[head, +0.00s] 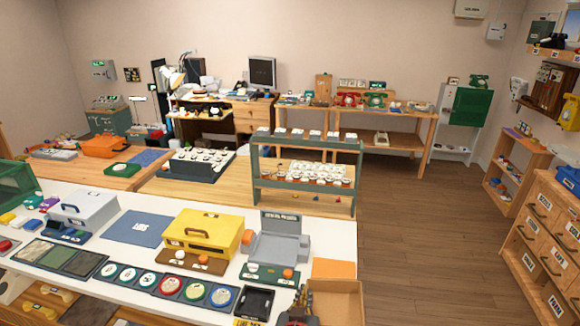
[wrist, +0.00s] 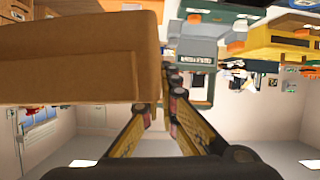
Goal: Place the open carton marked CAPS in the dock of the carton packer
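The open brown carton (head: 338,297) is at the bottom of the head view, by the white table's right end. Its CAPS mark does not show. In the wrist view the carton (wrist: 75,60) fills the upper left. My gripper (head: 300,303) is at the carton's left wall. In the wrist view my gripper's fingers (wrist: 165,98) close on the carton's near side wall, with one fingertip hidden behind the cardboard. The grey carton packer (head: 275,247), with a dark sign panel, stands beyond the carton and to its left. It also shows in the wrist view (wrist: 197,42).
A green panel with a white and an orange button (head: 270,274) lies before the packer. An orange mat (head: 333,268) lies to its right. A yellow case (head: 205,232) stands to the left, and a black tray (head: 254,303) lies near my gripper. The floor (head: 430,240) at right is clear.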

